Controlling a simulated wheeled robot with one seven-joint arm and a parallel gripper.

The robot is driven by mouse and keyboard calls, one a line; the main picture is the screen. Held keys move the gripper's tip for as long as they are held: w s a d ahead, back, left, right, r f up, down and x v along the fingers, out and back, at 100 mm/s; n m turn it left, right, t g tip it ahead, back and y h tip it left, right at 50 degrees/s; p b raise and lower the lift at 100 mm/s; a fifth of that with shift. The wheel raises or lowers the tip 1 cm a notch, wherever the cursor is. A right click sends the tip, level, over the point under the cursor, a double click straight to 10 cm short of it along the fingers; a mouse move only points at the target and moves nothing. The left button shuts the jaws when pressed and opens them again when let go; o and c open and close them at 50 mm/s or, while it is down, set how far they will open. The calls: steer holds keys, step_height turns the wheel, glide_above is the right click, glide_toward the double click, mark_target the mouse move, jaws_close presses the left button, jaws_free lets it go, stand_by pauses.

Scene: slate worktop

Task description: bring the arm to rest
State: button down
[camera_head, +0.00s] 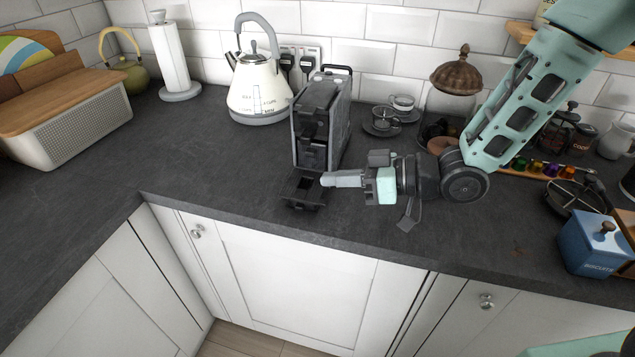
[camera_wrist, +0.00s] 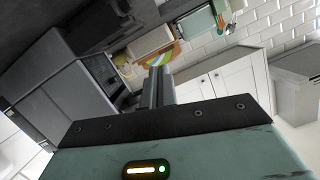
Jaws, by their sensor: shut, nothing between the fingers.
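My gripper (camera_head: 328,180) is shut and empty. In the head view it points left, with its fingertips at the front of the black coffee machine (camera_head: 318,125), just over or beside its drip tray (camera_head: 303,189); I cannot tell whether they touch. My mint-green arm comes down from the upper right to the wrist. In the wrist view the closed fingers (camera_wrist: 158,88) show in the middle, and the dark side of the coffee machine (camera_wrist: 65,95) fills the left.
A white kettle (camera_head: 258,88) stands left of the machine. Cups on saucers (camera_head: 381,124), a glass jar with a brown lid (camera_head: 455,78) and a row of coloured capsules (camera_head: 550,169) are to the right. A blue biscuit tin (camera_head: 590,243) stands far right. The worktop front left is clear.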

steer(key=s+d+r+m+g+h, duration=0.2)
steer(key=s+h, duration=0.5)
steer(key=s, duration=0.4)
steer(key=s+d+r+m+g+h, duration=0.2)
steer(key=s+d+h, duration=0.3)
steer(key=s, duration=0.6)
steer(key=shift+s+d+r+h, duration=0.2)
steer(key=shift+d+r+h, duration=0.1)
steer(key=shift+h, duration=0.7)
